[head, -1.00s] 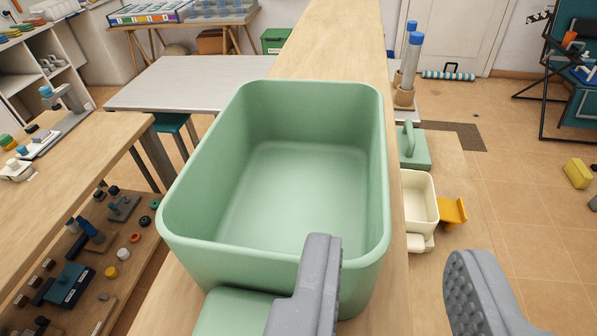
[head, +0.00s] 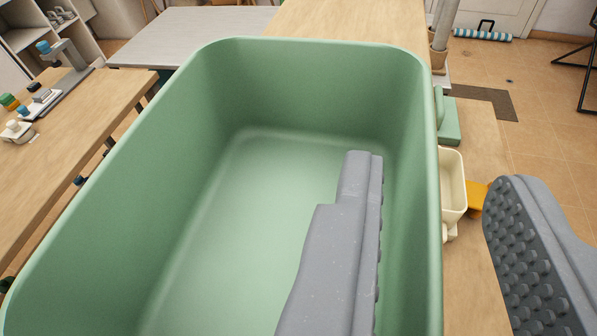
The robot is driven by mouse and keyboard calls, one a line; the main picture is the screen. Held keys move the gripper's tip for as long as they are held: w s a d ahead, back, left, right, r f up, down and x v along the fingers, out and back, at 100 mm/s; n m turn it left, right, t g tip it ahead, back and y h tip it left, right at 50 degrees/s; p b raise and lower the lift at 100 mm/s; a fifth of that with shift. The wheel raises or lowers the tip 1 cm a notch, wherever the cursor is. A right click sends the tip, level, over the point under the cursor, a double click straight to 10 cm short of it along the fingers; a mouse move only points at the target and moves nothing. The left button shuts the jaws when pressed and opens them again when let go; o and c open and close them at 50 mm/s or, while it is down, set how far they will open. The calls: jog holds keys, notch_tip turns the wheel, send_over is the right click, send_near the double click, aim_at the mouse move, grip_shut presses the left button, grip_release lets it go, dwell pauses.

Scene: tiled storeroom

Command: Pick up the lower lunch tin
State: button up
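A large green open-topped tin (head: 95,225) fills the middle of the head view on a wooden surface. It looks empty, and its near end is out of frame. I cannot tell whether it is the lower lunch tin; no second such tin shows. My gripper (head: 437,170) is open. Its left finger reaches over the tin's inside, and its right finger is outside, to the right of the right wall. The right wall lies between the fingers, with gaps visible on both sides. Neither finger visibly grips it.
A small cream container (head: 453,180) and an orange piece (head: 474,200) are right of the tin. A green handled piece (head: 448,122) is behind them. A wooden bench (head: 75,125) stands left, a grey table (head: 190,35) behind. Tiled floor (head: 545,105) is open at the right.

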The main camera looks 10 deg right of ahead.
grip_shut()
dwell(0.3)
